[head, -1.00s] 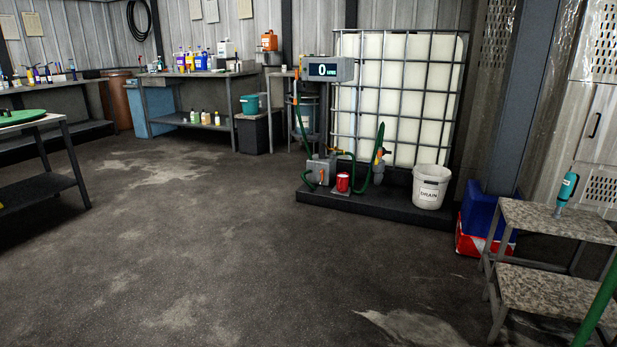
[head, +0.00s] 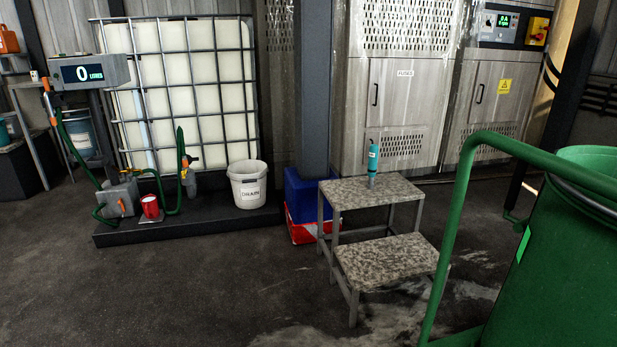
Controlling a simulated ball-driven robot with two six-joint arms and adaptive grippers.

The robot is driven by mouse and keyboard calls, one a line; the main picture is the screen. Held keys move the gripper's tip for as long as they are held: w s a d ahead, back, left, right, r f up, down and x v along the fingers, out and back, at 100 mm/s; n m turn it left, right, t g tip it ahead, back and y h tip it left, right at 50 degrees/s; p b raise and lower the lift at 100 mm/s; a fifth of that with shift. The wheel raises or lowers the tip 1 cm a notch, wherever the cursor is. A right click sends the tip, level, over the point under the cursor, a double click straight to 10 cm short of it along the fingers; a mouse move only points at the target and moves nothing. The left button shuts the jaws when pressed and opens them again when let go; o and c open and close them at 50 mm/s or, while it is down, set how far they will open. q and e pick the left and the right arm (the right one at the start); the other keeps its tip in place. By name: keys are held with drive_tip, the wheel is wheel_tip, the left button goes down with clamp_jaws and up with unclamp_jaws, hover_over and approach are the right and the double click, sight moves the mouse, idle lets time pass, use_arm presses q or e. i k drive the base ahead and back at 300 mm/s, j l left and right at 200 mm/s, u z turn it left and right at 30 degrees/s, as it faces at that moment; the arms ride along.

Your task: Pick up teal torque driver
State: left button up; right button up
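The teal torque driver (head: 373,161) stands upright on the top step of a grey speckled step stool (head: 350,192), right of centre in the head view. Its lower end is grey and rests on the step. Neither of my grippers shows in the head view, and nothing touches the driver.
A green drum (head: 565,270) with a green rail (head: 452,205) fills the right foreground. A white drain bucket (head: 248,186) and a caged tank (head: 185,85) stand on a dark plinth at left. A blue and red container (head: 303,200) sits beside the stool. The floor at front left is clear.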

sight(373, 156)
drive_tip(key=i+j+z, duration=0.15)
drive_tip(key=i+z, duration=0.15)
drive_tip(key=i+j+z, duration=0.5)
drive_tip(key=i+j, duration=0.3)
drive_tip(key=i, duration=0.05)
